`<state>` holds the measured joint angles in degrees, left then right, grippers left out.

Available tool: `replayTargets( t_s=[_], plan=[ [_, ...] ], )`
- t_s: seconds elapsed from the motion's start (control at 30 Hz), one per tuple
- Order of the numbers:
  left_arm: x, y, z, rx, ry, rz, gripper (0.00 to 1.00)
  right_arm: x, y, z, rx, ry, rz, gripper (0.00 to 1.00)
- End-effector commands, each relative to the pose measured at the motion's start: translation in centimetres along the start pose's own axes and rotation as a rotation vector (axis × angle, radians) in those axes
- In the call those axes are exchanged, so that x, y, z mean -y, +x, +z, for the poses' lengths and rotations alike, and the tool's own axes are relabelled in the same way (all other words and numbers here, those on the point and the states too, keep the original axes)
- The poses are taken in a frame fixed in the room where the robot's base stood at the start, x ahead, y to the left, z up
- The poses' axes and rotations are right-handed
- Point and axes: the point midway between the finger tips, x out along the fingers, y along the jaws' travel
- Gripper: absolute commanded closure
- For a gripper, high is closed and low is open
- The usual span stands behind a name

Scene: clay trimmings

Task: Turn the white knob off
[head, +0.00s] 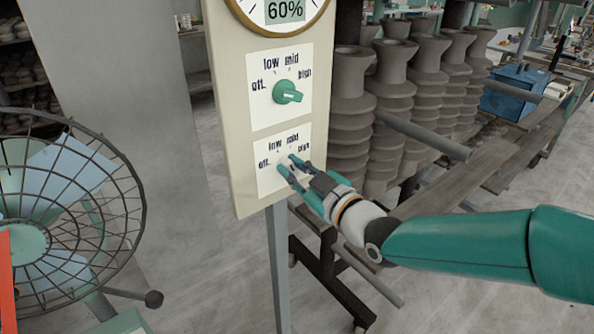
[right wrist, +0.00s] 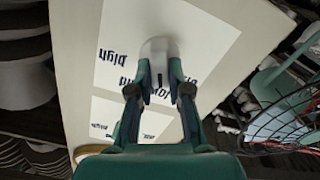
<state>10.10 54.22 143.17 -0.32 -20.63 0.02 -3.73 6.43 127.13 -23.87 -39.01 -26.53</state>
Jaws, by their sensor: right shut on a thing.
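The white knob (right wrist: 156,62) sits on the lower dial plate of a cream panel. In the right wrist view it stands between the fingertips of my right gripper (right wrist: 160,88), which is shut on it. In the head view, my right gripper (head: 288,169) reaches in from the right to the lower plate (head: 265,181), labelled off, low, mid and high. There the fingers mostly hide the white knob, and I cannot tell its setting. My left gripper is not in view.
A green knob (head: 287,91) is on the upper dial plate, below a round gauge (head: 284,10) reading 60%. A caged fan (head: 65,200) stands at the left. Stacked grey clay forms (head: 392,95) and a blue box (head: 513,92) stand behind at the right.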

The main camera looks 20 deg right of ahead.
Motion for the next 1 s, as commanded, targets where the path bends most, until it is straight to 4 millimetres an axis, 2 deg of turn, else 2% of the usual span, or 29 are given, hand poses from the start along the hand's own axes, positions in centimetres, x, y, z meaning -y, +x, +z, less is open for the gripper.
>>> replayTargets(
  t_s=[0.27,0.6,0.8,1.0],
  plan=[
    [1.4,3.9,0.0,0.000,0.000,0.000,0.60,0.3,0.0,0.4,-0.009,-0.155,0.008,1.00],
    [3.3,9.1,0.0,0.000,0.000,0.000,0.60,0.7,0.1,0.4,-0.011,-0.443,0.007,1.00],
    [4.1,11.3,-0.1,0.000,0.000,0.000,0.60,0.8,0.1,0.3,-0.009,-0.593,0.006,1.00],
    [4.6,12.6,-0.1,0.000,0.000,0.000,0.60,0.8,0.1,0.2,-0.008,-0.699,0.005,1.00]
  ],
)
